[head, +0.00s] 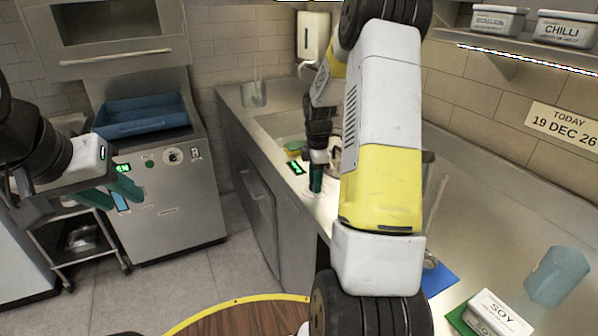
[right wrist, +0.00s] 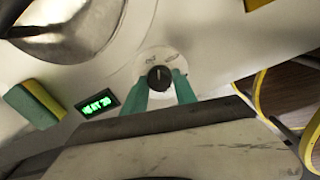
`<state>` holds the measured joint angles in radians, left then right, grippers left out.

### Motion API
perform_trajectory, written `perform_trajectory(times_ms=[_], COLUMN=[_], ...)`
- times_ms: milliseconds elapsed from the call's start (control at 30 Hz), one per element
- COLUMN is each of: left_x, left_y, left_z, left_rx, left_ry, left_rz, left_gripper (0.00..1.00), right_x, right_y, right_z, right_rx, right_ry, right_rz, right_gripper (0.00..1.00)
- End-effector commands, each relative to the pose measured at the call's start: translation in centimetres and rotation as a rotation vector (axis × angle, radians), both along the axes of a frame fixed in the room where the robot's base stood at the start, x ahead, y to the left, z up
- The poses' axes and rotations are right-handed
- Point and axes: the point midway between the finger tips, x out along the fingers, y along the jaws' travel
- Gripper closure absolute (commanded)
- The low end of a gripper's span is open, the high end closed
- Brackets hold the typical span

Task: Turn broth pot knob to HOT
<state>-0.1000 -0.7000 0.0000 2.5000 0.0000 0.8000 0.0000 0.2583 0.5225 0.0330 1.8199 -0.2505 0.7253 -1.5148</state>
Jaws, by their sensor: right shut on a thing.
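The broth pot knob (right wrist: 159,78) is a small black dial with a light pointer line on a pale round plate, in the right wrist view. My right gripper (right wrist: 172,90) has its teal fingers on either side of the knob and is shut on it. In the head view my right gripper (head: 316,180) points down at the counter, and the knob is hidden there. A small green-lit display (right wrist: 98,104) beside the knob seems to read "HEAT 20". A metal pot (right wrist: 75,22) stands behind it, partly cut off. My left gripper (head: 122,195) is open and empty at the left.
A green and yellow sponge (right wrist: 36,104) lies left of the display.

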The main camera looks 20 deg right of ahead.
Motion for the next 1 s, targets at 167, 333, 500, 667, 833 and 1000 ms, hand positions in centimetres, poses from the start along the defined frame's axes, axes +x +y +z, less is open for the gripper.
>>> perform_trajectory(times_ms=[167, 333, 500, 667, 833, 1000], left_x=[0.00, 0.00, 0.00, 0.00, 0.00, 0.00], left_y=[0.00, 0.00, 0.00, 0.00, 0.00, 0.00], left_z=[0.00, 0.00, 0.00, 0.00, 0.00, 0.00], left_rx=[0.000, 0.000, 0.000, 0.000, 0.000, 0.000], left_ry=[0.000, 0.000, 0.000, 0.000, 0.000, 0.000], left_rz=[0.000, 0.000, 0.000, 0.000, 0.000, 0.000], left_gripper=[0.64, 0.64, 0.64, 0.64, 0.64, 0.64], right_x=[0.13, 0.16, 0.18, 0.19, 0.23, 0.30], right_y=[0.05, 0.08, 0.09, 0.09, 0.13, 0.12], right_z=[0.10, 0.10, 0.09, 0.08, 0.09, 0.12], right_rx=[-0.002, -0.001, -0.001, -0.002, 0.000, -0.001], right_ry=[-0.003, -0.003, -0.003, -0.003, -0.003, -0.004], right_rz=[-0.166, -0.327, -0.490, -0.641, -0.803, -0.964], right_gripper=[1.00, 1.00, 1.00, 1.00, 1.00, 1.00])
